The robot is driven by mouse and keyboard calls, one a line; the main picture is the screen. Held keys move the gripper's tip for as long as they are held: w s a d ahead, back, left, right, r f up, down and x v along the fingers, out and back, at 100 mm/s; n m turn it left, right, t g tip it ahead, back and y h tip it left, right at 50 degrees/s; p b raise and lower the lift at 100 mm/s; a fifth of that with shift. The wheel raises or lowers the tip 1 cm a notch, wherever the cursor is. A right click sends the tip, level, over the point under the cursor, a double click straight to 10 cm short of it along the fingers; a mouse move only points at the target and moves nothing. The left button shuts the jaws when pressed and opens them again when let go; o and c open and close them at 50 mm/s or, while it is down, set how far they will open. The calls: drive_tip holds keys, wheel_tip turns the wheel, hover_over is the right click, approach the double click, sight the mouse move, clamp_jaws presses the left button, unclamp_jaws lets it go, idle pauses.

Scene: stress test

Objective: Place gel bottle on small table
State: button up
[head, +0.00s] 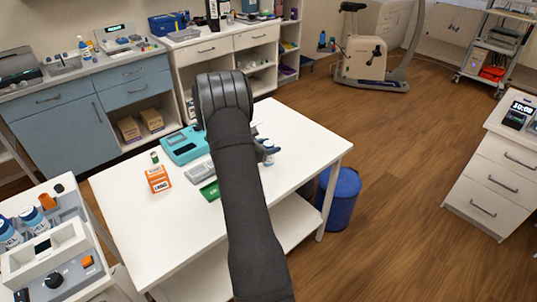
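The small white table (309,140) stands in the middle of the head view, with a lower shelf. My dark arm reaches over it from the bottom of the view. My gripper (265,150) is over the table, just right of the arm, and mostly hidden by it. A small white and blue object, perhaps a gel bottle (271,145), shows at the gripper. Whether the fingers hold it, or whether it touches the table, I cannot tell. Other white and blue bottles (34,219) stand in a grey machine at the lower left.
On the table are a teal device (184,146), an orange box (158,179), a small green-topped bottle (154,157) and a green item (210,191). A blue bin (341,198) stands by the table's right side. The table's right end and near left area are clear.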

drive_tip(key=c, duration=0.8)
drive_tip(key=shift+c, duration=0.2)
drive_tip(key=shift+r, duration=0.15)
drive_tip(key=shift+r, duration=0.65)
wheel_tip(320, 180, up, 3)
drive_tip(key=shift+d+r, duration=0.1)
drive_tip(key=s+d+r, duration=0.5)
drive_tip(key=d+r, duration=0.1)
drive_tip(key=d, duration=0.4)
drive_tip(key=shift+d+r, duration=0.15)
